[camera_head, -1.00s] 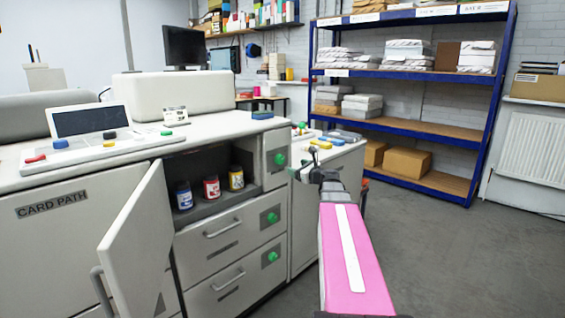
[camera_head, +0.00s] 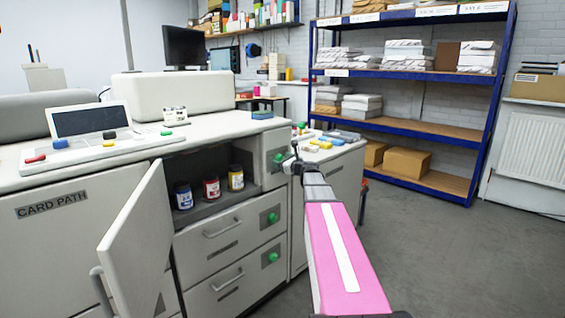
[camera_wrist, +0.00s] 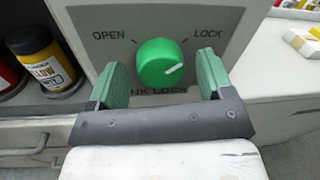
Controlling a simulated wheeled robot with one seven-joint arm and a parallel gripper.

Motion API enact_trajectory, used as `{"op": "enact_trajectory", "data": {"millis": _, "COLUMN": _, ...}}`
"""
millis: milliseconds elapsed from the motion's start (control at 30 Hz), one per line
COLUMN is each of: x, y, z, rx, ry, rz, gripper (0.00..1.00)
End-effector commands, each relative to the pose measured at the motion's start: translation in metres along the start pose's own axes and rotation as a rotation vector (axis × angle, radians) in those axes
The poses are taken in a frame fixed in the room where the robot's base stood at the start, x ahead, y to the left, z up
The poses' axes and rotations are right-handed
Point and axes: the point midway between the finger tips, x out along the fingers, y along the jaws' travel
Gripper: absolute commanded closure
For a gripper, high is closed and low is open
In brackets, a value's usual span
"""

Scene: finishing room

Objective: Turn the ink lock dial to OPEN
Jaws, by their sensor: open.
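The ink lock dial (camera_wrist: 160,64) is a round green knob on a grey panel, with OPEN printed at its upper left and LOCK at its upper right. Its white mark points right and slightly up, towards the LOCK side. In the head view the dial (camera_head: 278,159) sits on the panel right of the open ink compartment. My gripper (camera_wrist: 161,72) is open, with one green finger on each side of the dial. I cannot tell whether the fingers touch it. In the head view my gripper (camera_head: 291,160) is small, just right of the dial.
The compartment door (camera_head: 139,240) stands open at the left. Blue (camera_head: 184,196), red (camera_head: 212,188) and yellow (camera_head: 236,178) ink jars stand inside. Two more green knobs (camera_head: 272,217) (camera_head: 272,257) are on the drawers below. Floor to the right is clear.

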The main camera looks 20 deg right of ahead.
Motion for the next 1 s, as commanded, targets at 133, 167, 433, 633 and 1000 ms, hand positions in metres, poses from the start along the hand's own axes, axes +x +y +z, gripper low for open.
{"op": "enact_trajectory", "data": {"millis": 133, "x": -0.0002, "y": 0.0, "z": 0.0, "rx": 0.0, "ry": 0.0, "rz": 0.0, "gripper": 0.26}}
{"op": "enact_trajectory", "data": {"millis": 167, "x": -0.0002, "y": 0.0, "z": -0.0001, "rx": 0.0, "ry": 0.0, "rz": 0.0, "gripper": 0.26}}
{"op": "enact_trajectory", "data": {"millis": 433, "x": -0.0004, "y": -0.0001, "z": -0.0001, "rx": 0.0, "ry": 0.0, "rz": 0.0, "gripper": 0.75}}
{"op": "enact_trajectory", "data": {"millis": 633, "x": -0.0005, "y": 0.0, "z": -0.0003, "rx": -0.019, "ry": -0.001, "rz": -0.001, "gripper": 0.75}}
{"op": "enact_trajectory", "data": {"millis": 1000, "x": -0.0006, "y": 0.0003, "z": -0.0013, "rx": -0.224, "ry": -0.02, "rz": -0.006, "gripper": 0.75}}
